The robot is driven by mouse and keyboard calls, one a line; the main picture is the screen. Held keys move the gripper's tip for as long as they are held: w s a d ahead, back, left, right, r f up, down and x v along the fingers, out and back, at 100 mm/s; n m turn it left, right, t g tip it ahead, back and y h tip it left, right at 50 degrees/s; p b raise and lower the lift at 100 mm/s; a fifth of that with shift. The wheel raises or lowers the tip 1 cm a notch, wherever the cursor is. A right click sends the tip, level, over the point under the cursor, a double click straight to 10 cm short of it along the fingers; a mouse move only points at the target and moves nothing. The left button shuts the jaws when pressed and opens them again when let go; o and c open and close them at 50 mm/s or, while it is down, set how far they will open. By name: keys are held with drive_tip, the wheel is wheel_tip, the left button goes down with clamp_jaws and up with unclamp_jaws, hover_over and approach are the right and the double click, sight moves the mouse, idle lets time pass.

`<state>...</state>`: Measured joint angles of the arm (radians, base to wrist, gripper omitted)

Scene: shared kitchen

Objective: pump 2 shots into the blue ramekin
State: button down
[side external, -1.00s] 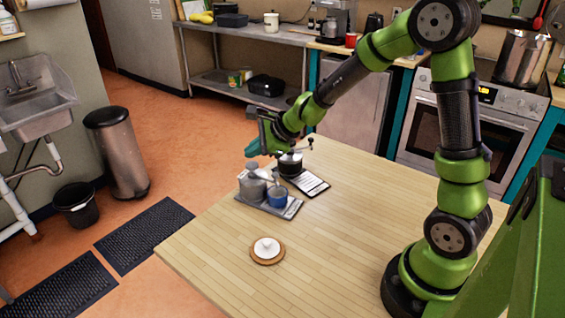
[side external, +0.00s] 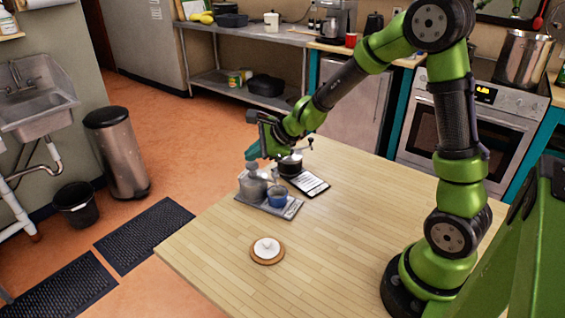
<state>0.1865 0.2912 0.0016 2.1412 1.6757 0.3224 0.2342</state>
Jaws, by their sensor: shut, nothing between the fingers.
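The blue ramekin (side external: 277,196) sits on a grey tray (side external: 291,211) at the far left part of the wooden table. A grey pump bottle (side external: 252,187) stands on the same tray, just left of the ramekin, with its head at the top. My gripper (side external: 252,156) is shut and empty, with its teal fingers right above the pump head. Whether the fingertips touch the head is too small to tell. The inside of the ramekin cannot be made out.
A dark pot (side external: 290,165) with a handle stands behind the ramekin, next to a black-edged card (side external: 312,184). A white lidded dish on a round wooden board (side external: 267,257) lies nearer the front. The middle and right of the table (side external: 350,230) are clear.

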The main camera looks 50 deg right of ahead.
sight(255, 165)
drive_tip(key=shift+f, duration=1.25)
idle(0.7)
drive_tip(key=shift+r, duration=1.7)
wheel_tip(255, 165, up, 6)
idle(2.2)
